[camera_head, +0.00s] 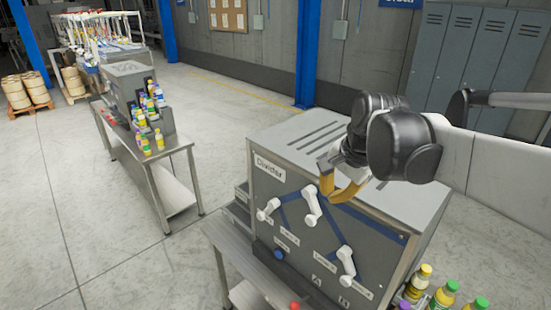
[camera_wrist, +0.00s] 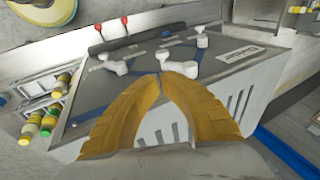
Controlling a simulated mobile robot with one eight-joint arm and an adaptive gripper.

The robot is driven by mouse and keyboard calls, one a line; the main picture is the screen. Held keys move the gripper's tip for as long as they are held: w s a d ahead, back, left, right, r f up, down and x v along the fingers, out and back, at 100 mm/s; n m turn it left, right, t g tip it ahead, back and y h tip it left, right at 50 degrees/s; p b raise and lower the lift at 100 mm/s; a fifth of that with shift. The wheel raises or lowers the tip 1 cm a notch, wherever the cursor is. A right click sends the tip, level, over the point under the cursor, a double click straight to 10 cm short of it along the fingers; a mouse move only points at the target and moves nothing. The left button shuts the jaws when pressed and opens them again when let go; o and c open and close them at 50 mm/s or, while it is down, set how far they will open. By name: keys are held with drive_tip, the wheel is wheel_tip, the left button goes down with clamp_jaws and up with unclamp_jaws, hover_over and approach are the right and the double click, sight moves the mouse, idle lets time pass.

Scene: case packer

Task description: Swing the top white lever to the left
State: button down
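The grey machine labelled "Divider" (camera_head: 270,168) carries several white levers on its front panel. The top white lever (camera_head: 312,204) sits at the peak of the blue line, standing roughly upright. It also shows in the wrist view (camera_wrist: 181,65), just beyond my fingertips. My gripper (camera_head: 338,195) has yellow fingers and is just right of the top lever, near the machine's top front edge. In the wrist view its fingertips (camera_wrist: 160,75) meet with nothing visible between them. Whether they touch the lever I cannot tell.
A left lever (camera_head: 268,210) and a lower right lever (camera_head: 346,263) flank the top one. A blue knob (camera_head: 279,254) sits below. Bottles (camera_head: 443,295) stand at the machine's right. A steel table (camera_head: 160,160) with bottles stands at the left, across open floor.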

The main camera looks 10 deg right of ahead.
sight(314, 219)
drive_tip(key=b+x, duration=0.1)
drive_tip(key=x, duration=1.2)
drive_tip(key=shift+f, duration=0.3)
drive_tip(key=shift+w+a+f+t+y+b, duration=0.1)
drive_tip(key=shift+w+f+t+y+b, duration=0.25)
drive_tip(key=shift+t+b, duration=0.5)
drive_tip(key=b, duration=0.1)
drive_tip(key=f+t+y+b, duration=0.1)
drive_tip(key=b, duration=0.1)
drive_tip(key=t+b, duration=0.1)
drive_tip(key=shift+w+a+f+y, duration=0.3)
drive_tip(key=shift+f+y, duration=0.05)
drive_tip(key=shift+f, duration=0.05)
drive_tip(key=t+b, duration=0.1)
drive_tip(key=b, duration=0.1)
drive_tip(key=w+f+t+y+b, duration=0.1)
drive_tip(key=b, duration=0.1)
drive_tip(key=shift+w+a+m, duration=0.1)
drive_tip(key=shift+a+m, duration=0.3)
drive_tip(key=shift+w+a+r+t+y+b, duration=0.1)
drive_tip(key=shift+w+a+t+y+b, duration=0.45)
drive_tip(key=shift+b, duration=0.45)
drive_tip(key=shift+w+a+r+t+y+b, duration=0.1)
drive_tip(key=shift+w+a+t+y+b, duration=0.25)
drive_tip(key=shift+w+t+b, duration=0.45)
